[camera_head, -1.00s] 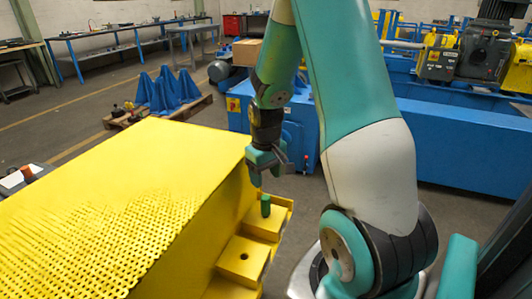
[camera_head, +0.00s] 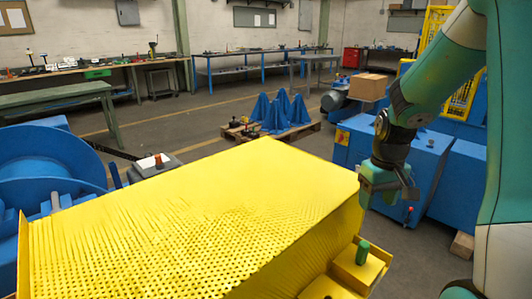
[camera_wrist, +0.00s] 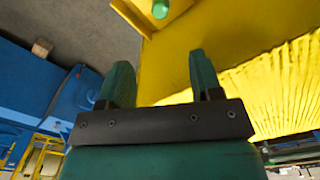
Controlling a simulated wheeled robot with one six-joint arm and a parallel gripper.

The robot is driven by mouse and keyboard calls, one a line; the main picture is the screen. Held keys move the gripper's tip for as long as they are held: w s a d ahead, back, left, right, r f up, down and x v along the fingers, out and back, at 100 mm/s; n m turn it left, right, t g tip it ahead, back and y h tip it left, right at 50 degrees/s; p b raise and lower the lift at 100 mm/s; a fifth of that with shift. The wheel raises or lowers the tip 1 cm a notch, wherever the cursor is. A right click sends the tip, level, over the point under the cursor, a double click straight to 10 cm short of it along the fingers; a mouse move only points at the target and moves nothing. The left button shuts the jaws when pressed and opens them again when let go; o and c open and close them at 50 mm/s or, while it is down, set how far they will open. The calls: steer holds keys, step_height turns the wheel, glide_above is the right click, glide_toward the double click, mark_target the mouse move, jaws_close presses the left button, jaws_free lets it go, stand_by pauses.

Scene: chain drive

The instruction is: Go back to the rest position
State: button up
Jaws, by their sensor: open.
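My gripper (camera_head: 388,190) hangs at the right in the head view, beside the right end of the yellow perforated chain guard (camera_head: 250,165) and above the floor. In the wrist view my gripper (camera_wrist: 160,80) shows two green fingers spread apart with nothing between them. A green peg (camera_head: 362,252) stands upright on a yellow block at the guard's right end, below my gripper and apart from it. The peg also shows at the top of the wrist view (camera_wrist: 160,9).
Blue machinery (camera_head: 405,160) stands just behind my gripper, with a cardboard box (camera_head: 368,87) on it. Blue cones (camera_head: 282,112) sit on a pallet at the back. A large blue wheel (camera_head: 45,175) is at the left. Workbenches line the wall. Floor shows between guard and pallet.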

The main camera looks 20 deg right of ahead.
steer(key=s+a+r+n+t+y+p, duration=0.1)
steer(key=s+a+r+n, duration=0.3)
steer(key=a, duration=0.6)
steer(key=w+a+r+n+y+p, duration=0.1)
steer(key=a+r, duration=0.4)
steer(key=a, duration=0.5)
steer(key=s+a+r+n+g+y, duration=0.1)
steer(key=s+a+r+n, duration=0.3)
steer(key=s+a, duration=0.6)
steer(key=shift+s+a+r+y+p, duration=0.15)
steer(key=shift+s+a+y+p, duration=0.15)
steer(key=shift+s+y+p, duration=0.25)
